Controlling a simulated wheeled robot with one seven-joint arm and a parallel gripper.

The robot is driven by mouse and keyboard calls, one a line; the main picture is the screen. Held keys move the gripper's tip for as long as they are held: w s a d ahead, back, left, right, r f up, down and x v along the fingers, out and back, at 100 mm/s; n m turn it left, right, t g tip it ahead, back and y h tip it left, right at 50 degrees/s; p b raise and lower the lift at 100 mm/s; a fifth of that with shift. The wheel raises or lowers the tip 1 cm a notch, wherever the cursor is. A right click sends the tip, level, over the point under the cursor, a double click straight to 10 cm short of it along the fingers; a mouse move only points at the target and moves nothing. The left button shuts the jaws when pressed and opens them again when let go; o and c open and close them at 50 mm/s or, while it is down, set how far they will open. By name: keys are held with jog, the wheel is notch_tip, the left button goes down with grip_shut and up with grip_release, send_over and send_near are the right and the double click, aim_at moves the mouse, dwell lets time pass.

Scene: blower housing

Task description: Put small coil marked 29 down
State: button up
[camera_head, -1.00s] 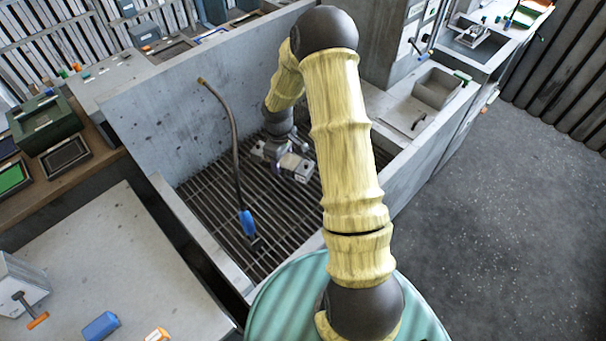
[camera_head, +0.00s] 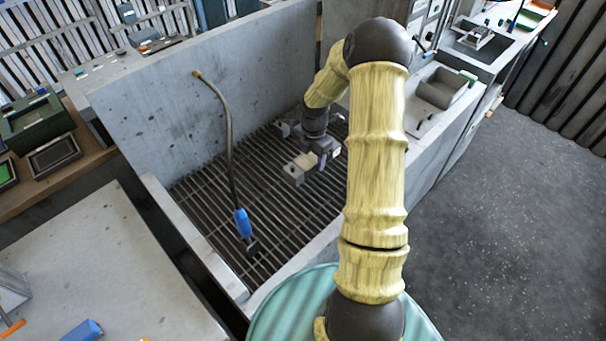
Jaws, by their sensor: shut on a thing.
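My gripper (camera_head: 314,159) is low over the slatted grate (camera_head: 270,198) inside the concrete bay, at the end of my yellow-sleeved arm. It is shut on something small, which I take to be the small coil. The held thing is mostly hidden by the gripper and too small to make out; no 29 mark is readable. Pale grey and beige blocky parts show at the gripper's end, and I cannot tell which belong to the gripper. I cannot tell whether the held thing touches the grate.
A dark hose (camera_head: 229,130) with a blue handle (camera_head: 243,222) hangs inside the bay, left of my gripper. Concrete walls (camera_head: 150,115) edge the bay. The grate between hose and gripper is bare. A grey worktop (camera_head: 100,255) lies at left; open floor (camera_head: 500,220) at right.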

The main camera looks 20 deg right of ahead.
jog(key=shift+r, duration=0.1)
jog(key=p, duration=0.1)
send_over(312, 185)
jog(key=shift+w+f, duration=0.1)
jog(key=shift+f, duration=3.05)
notch_tip(312, 185, down, 4)
jog(key=shift+d+r+p, duration=0.1)
jog(key=shift+r+p, duration=0.1)
jog(key=shift+p, duration=0.45)
jog(key=shift+f, duration=0.15)
jog(key=o, duration=1.3)
